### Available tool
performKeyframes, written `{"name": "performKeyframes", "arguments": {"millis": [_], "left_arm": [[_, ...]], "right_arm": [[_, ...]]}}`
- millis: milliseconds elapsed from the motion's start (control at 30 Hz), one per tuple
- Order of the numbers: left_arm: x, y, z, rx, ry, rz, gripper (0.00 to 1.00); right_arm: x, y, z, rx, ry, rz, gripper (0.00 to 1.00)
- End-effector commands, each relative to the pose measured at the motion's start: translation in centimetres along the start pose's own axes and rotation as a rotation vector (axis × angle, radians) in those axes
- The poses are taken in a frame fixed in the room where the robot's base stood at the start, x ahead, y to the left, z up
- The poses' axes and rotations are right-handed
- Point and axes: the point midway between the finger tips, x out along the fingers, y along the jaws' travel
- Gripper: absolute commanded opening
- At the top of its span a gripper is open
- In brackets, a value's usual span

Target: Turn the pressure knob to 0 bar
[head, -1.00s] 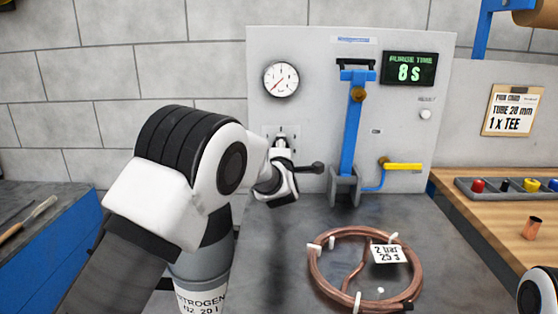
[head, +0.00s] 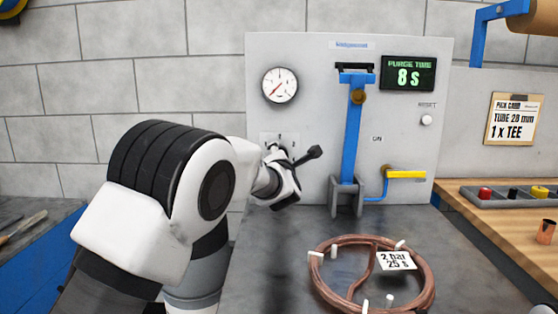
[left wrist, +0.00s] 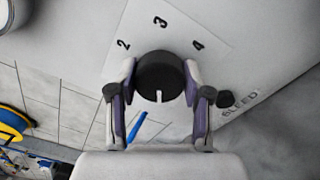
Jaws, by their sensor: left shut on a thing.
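The black pressure knob (left wrist: 160,72) sits on a pale dial plate (left wrist: 205,55) with 2, 3 and 4 printed around it. Its white mark points down in the left wrist view, away from those numbers. My left gripper (left wrist: 160,84) is shut on the knob, one finger on each side. In the head view my left gripper (head: 280,158) is at the panel below the round gauge (head: 280,85) and hides most of the knob. The gauge's red needle points to the lower left; its numbers are too small to read. My right gripper is not in view.
The grey panel (head: 318,115) carries a blue lever (head: 352,135), a yellow handle (head: 406,174) and a "PURGE TIME 8 S" display (head: 408,73). A copper coil (head: 325,285) tagged "2 bar 25 s" lies on the bench below. A black stub (left wrist: 226,99) marked "BLEED" is close to one finger.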

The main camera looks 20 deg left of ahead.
Motion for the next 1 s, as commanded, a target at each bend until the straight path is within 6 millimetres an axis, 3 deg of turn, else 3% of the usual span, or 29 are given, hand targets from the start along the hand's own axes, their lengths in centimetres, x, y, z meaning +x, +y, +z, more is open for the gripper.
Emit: {"name": "performKeyframes", "arguments": {"millis": [267,300,367,733,1000], "left_arm": [[0.0,0.5,0.3,-0.002,-0.005,0.008,0.14],[0.0,0.5,0.3,-0.002,-0.005,0.008,0.52],[0.0,0.4,0.3,-0.002,-0.004,0.007,0.74],[-0.4,0.2,0.1,0.000,-0.002,0.002,0.74],[-5.4,0.2,0.2,0.003,-0.003,0.003,0.74]], "right_arm": [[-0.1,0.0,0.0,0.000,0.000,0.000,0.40],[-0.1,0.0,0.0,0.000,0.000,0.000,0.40],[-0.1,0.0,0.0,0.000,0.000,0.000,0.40],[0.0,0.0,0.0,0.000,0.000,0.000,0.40],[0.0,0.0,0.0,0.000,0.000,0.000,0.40]]}}
